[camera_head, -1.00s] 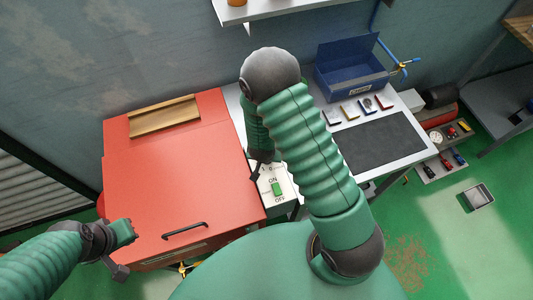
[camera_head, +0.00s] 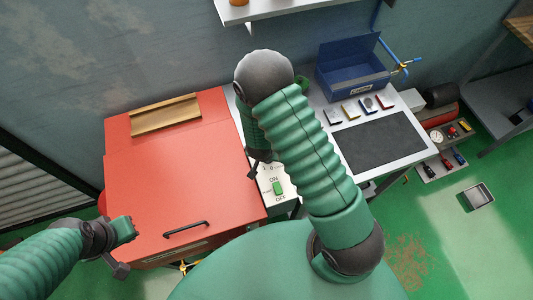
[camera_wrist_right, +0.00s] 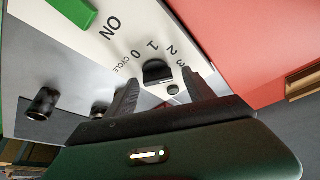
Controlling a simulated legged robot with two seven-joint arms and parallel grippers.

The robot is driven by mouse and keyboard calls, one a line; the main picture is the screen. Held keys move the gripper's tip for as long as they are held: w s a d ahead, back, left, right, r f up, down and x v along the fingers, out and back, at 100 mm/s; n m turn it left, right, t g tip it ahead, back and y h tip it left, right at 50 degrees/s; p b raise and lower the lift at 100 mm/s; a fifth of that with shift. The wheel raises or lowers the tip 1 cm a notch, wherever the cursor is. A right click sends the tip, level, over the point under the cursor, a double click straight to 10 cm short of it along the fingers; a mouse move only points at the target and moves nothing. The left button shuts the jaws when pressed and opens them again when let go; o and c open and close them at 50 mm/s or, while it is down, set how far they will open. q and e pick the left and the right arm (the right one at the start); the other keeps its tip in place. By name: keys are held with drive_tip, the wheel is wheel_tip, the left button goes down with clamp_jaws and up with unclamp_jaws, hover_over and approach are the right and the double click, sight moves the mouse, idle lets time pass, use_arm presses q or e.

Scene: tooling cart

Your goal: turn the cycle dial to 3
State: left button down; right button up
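The cycle dial (camera_wrist_right: 156,72) is a black knob on the white control panel (camera_head: 277,202), with the numbers 0, 1, 2 and 3 printed around it. In the right wrist view my right gripper (camera_wrist_right: 163,76) is open, with one dark finger on each side of the dial. I cannot tell whether the fingers touch it. I cannot make out where the dial points. In the head view my right gripper (camera_head: 257,166) is over the panel's far end, and my arm hides the dial. My left gripper (camera_head: 124,240) is beside the red cabinet's left front; its fingers are unclear.
A green ON/OFF switch (camera_head: 278,188) is on the panel's near part. The red cabinet (camera_head: 170,190) adjoins it on the left. Black knobs (camera_wrist_right: 42,103) show beside the panel in the wrist view. A blue box (camera_head: 350,75) stands on the bench at right.

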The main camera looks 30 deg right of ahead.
drive_tip(key=p+v, duration=0.1)
drive_tip(key=v, duration=0.6)
wheel_tip(320, 180, up, 9)
drive_tip(key=p, duration=0.5)
hover_over(265, 166)
drive_tip(key=s+a, duration=0.3)
drive_tip(key=shift+w+d, duration=0.1)
drive_tip(key=shift+w, duration=0.05)
drive_tip(key=shift+d, duration=0.15)
